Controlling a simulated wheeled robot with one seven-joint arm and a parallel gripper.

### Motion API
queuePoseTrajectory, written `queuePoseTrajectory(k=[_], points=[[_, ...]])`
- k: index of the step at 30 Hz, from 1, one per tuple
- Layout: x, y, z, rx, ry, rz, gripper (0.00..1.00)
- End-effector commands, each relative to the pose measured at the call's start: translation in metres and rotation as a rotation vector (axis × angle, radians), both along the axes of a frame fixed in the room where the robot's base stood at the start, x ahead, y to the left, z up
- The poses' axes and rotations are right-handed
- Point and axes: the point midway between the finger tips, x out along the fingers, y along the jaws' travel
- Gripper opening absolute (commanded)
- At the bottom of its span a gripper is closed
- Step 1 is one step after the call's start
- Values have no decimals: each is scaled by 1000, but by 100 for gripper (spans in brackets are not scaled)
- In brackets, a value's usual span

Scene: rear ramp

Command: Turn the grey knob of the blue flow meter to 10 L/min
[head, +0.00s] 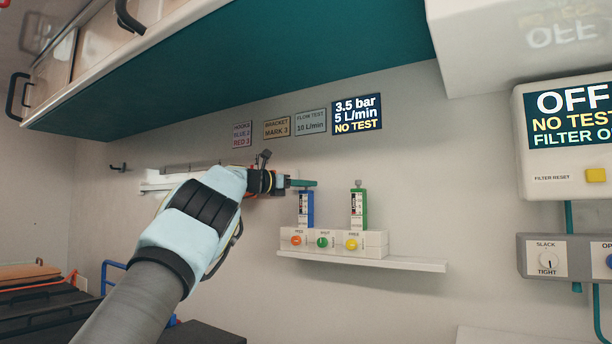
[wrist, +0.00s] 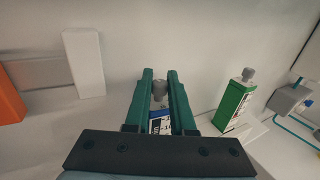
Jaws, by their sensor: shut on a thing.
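The blue flow meter (head: 306,209) stands upright on a white block on the wall shelf, left of a green flow meter (head: 358,207). My gripper (head: 304,183) reaches in from the left to the top of the blue flow meter. In the wrist view my two green fingers (wrist: 160,88) are shut on the grey knob (wrist: 160,90), which shows between them. Part of the blue flow meter (wrist: 160,124) shows below the knob, between the fingers. The knob is hidden by the fingers in the head view. A wall display (head: 357,114) reads 3.5 bar, 5 L/min, NO TEST.
The green flow meter also stands close to the right of my fingers in the wrist view (wrist: 235,104). Orange, green and yellow buttons sit on the white block (head: 375,243). A sign (head: 311,122) reads FLOW TEST 10 L/min. A teal-bottomed cupboard (head: 250,60) hangs above.

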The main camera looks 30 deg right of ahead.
Motion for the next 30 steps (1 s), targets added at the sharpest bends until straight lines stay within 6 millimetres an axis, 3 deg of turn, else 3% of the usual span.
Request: queuePoseTrajectory(k=[30], points=[[2, -2, 5, 5, 5, -306, 0]])
